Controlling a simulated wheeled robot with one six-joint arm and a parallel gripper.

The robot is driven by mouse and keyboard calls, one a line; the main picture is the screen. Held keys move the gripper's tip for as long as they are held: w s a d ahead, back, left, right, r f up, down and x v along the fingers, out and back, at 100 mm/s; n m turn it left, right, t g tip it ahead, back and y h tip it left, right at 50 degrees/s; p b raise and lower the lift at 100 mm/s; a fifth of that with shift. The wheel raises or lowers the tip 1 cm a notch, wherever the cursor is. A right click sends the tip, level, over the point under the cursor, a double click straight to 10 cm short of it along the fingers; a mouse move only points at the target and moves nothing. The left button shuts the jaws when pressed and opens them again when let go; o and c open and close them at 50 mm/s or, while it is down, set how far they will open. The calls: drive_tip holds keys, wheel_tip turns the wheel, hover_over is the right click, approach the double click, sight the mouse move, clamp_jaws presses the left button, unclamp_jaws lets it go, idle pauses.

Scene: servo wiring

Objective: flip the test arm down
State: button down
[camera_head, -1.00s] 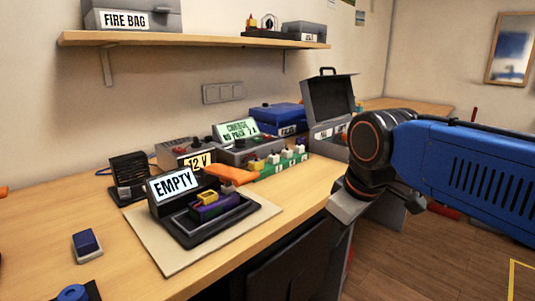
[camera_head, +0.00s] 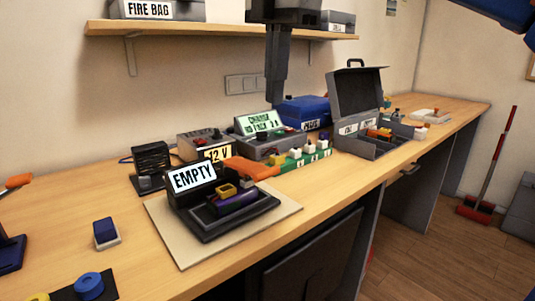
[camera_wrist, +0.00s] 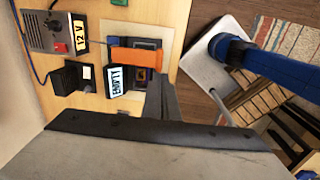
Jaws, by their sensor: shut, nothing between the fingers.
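The tester with the "EMPTY" display (camera_head: 192,177) stands on a pale mat (camera_head: 268,228) at the bench's front. A purple block with a yellow top (camera_head: 235,199) sits in its dark tray (camera_head: 215,229). The orange test arm (camera_head: 252,167) sticks out above and behind the tray, apparently raised. It also shows in the wrist view as an orange bar (camera_wrist: 137,57) beside the display. My gripper (camera_head: 275,103) points down, shut and empty, above the bench behind the test arm in the picture. Its fingers (camera_wrist: 161,98) look apart from the orange bar in the wrist view.
Behind are a 12 V supply (camera_head: 205,146), a charger (camera_head: 262,148), a green strip with white knobs (camera_head: 305,160) and a blue box (camera_head: 303,110). An open grey case (camera_head: 355,103) stands to the right. A shelf (camera_head: 200,27) overhangs the back. The bench front left holds small blue items.

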sight(268, 173)
drive_tip(key=shift+n, duration=0.4)
drive_tip(key=f, duration=0.4)
drive_tip(key=a+f, duration=0.1)
drive_tip(key=f, duration=0.8)
drive_tip(key=shift+w+a+f, duration=0.15)
drive_tip(key=shift+w+a, duration=0.05)
drive_tip(key=shift+w, duration=0.15)
drive_tip(key=shift+s+d+f, duration=0.2)
drive_tip(key=shift+f, duration=0.35)
drive_tip(key=shift+s+f+t, duration=0.1)
drive_tip(key=shift+f+t, duration=0.2)
drive_tip(key=shift+f, duration=0.2)
drive_tip(key=shift+r, duration=0.15)
